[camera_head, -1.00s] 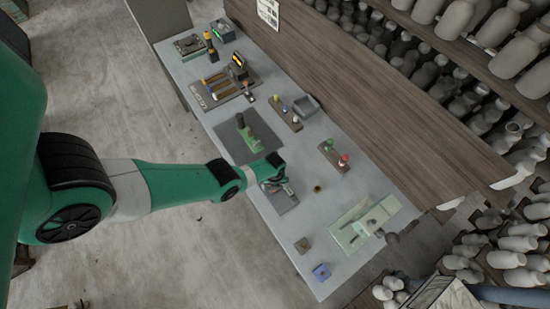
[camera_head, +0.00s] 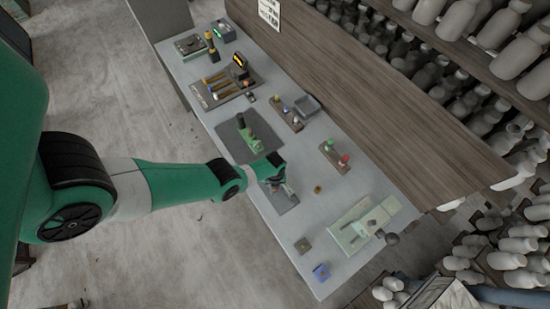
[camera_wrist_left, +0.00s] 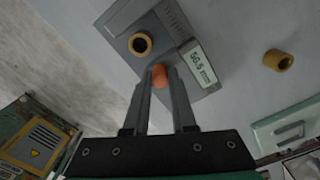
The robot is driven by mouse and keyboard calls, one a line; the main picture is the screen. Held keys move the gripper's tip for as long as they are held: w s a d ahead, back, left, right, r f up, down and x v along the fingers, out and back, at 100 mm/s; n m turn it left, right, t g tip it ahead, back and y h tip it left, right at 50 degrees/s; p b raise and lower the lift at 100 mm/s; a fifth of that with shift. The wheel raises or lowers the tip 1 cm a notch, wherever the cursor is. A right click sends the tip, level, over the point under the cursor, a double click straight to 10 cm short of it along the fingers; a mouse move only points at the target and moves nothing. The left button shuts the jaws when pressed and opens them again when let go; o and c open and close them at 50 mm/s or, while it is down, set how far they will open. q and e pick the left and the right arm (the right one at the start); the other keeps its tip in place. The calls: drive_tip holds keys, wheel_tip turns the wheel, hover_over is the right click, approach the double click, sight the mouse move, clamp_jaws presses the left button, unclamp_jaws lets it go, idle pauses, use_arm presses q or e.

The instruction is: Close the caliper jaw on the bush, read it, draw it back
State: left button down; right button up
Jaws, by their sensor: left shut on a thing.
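The caliper is a grey plate (camera_wrist_left: 123,17) with a scale and a display (camera_wrist_left: 198,63) that seems to read 50.5 mm. In the head view its plate (camera_head: 287,206) lies on the bench, partly under my left gripper (camera_head: 275,180). In the left wrist view my left gripper (camera_wrist_left: 160,82) is shut on the orange knob (camera_wrist_left: 158,72) of the caliper. A brass-coloured ring-shaped bush (camera_wrist_left: 140,44) sits on the plate just beyond the knob. I cannot tell whether the jaw touches it. My right gripper is not in view.
A second brass-coloured bush (camera_wrist_left: 278,60) lies on the bench to the right, also visible in the head view (camera_head: 318,189). A pale green device (camera_head: 365,222) stands further right. A dark mat with a green fixture (camera_head: 250,136) lies behind the gripper.

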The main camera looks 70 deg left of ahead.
use_arm(q)
drive_tip(key=shift+s+a, duration=0.2)
drive_tip(key=shift+a, duration=0.5)
drive_tip(key=shift+s+a, duration=0.2)
drive_tip(key=shift+a, duration=0.45)
idle(0.8)
drive_tip(key=shift+c, duration=0.4)
unclamp_jaws()
idle(0.9)
